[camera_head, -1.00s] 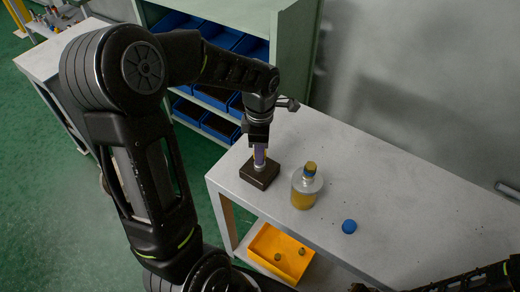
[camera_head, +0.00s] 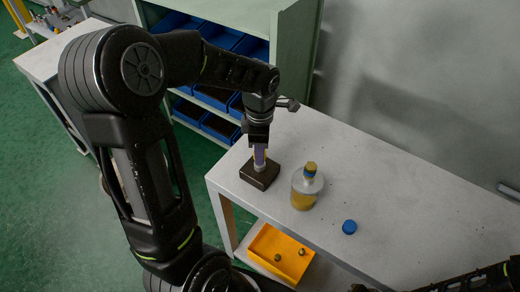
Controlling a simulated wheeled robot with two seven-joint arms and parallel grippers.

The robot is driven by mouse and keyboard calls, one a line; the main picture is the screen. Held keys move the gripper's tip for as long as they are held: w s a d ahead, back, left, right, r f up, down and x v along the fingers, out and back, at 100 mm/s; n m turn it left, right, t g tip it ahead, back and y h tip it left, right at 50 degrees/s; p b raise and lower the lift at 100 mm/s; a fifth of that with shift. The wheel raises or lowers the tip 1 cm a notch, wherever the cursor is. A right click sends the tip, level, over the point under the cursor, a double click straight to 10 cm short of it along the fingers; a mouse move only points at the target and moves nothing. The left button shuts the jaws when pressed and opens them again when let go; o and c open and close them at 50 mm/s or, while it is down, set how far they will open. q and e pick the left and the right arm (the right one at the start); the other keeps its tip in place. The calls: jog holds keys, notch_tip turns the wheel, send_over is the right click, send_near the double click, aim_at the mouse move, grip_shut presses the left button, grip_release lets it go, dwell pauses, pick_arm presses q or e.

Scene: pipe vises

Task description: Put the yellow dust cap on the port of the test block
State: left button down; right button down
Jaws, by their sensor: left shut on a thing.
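The test block (camera_head: 259,177) is a dark brown block on the near left end of the grey bench. Its pale port (camera_head: 260,167) stands up from its top. My left gripper (camera_head: 260,158) points straight down over the port, with its purple fingers shut. The yellow dust cap is between the fingers, mostly hidden by them. It is at or just above the port; I cannot tell whether it touches. My right gripper is not in view; only part of my right arm shows at the bottom right.
A clear bottle with yellow contents (camera_head: 305,190) and a yellow-and-blue top stands just right of the block. A blue cap (camera_head: 349,227) lies farther right. A yellow tray (camera_head: 262,240) with small metal parts sits on the lower shelf. The bench's right part is clear.

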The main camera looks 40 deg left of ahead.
pick_arm(q)
jog(key=shift+f+b, duration=1.2)
jog(key=shift+f, duration=0.2)
jog(key=c, duration=1)
grip_release()
jog(key=shift+o, duration=0.2)
notch_tip(320, 180, up, 8)
dwell(0.5)
